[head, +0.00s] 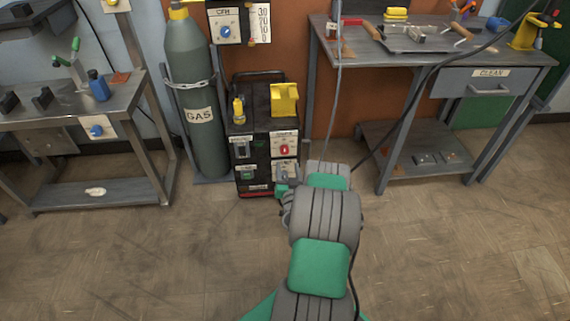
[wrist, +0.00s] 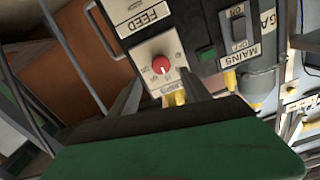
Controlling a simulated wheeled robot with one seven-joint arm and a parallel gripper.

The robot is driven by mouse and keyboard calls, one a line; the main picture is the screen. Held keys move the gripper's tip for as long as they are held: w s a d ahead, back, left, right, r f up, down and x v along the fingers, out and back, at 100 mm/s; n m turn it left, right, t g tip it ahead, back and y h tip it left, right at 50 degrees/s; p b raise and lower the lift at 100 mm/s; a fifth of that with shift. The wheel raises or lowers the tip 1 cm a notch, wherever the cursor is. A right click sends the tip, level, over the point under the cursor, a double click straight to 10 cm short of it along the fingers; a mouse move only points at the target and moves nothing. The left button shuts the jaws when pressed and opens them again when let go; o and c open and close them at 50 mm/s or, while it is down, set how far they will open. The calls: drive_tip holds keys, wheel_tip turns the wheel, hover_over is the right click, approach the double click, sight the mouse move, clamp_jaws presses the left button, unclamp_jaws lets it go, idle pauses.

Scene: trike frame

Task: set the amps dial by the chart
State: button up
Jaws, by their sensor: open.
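The black welder cabinet (head: 257,137) stands on the floor beside the gas cylinder. Its red dial (head: 284,149) sits on a pale plate at the upper right of the front. In the wrist view the red dial (wrist: 161,65) shows close up on its plate, with a label partly hidden beside it; I cannot read its setting. My gripper (wrist: 162,80) is open, its two dark fingers pointing toward the dial plate, one on each side, apparently not touching the knob. In the head view my arm hides most of the gripper. I cannot make out a chart.
The gas cylinder (head: 196,100) is chained left of the cabinet. A metal bench (head: 70,108) stands left, a workbench (head: 450,60) right. The FEED label (wrist: 145,18) and MAINS switch (wrist: 238,25) are near the dial. A cable hangs by my arm. The front floor is clear.

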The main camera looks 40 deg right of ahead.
sight(285, 151)
drive_tip(key=x, duration=0.7)
drive_tip(key=shift+w+d+r+b, duration=0.15)
drive_tip(key=shift+w+b, duration=0.15)
drive_tip(key=shift+c, duration=0.3)
clamp_jaws()
